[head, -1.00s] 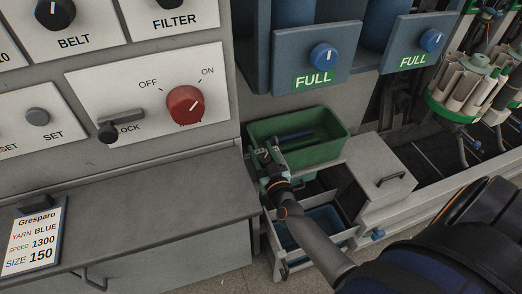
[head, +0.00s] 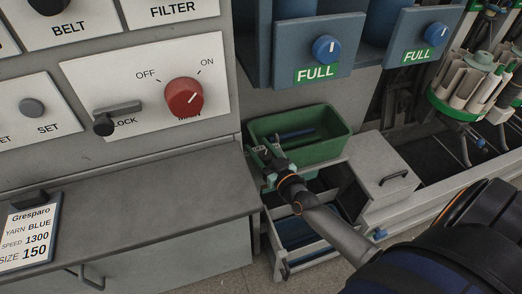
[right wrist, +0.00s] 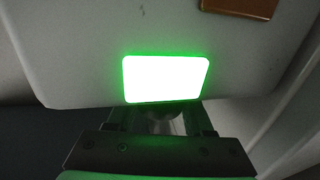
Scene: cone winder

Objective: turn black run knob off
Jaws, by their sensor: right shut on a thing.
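My right gripper (head: 266,155) is at the left front corner of the green bin in the head view, low beside the grey cabinet. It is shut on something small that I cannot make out. In the right wrist view the dark jaws (right wrist: 162,121) reach toward a pale panel (right wrist: 80,55), just below a bright green lit rectangle (right wrist: 166,79). A black run knob cannot be made out in either view. A red knob (head: 184,97) on the upper left panel has its mark toward ON. My left gripper is out of view.
The green bin (head: 335,146) holds a blue item, above an open grey drawer (head: 280,257). Blue FULL knobs (head: 326,48) are above it. A black lock lever (head: 104,125) sits left of the red knob. The grey counter (head: 160,190) is mostly clear.

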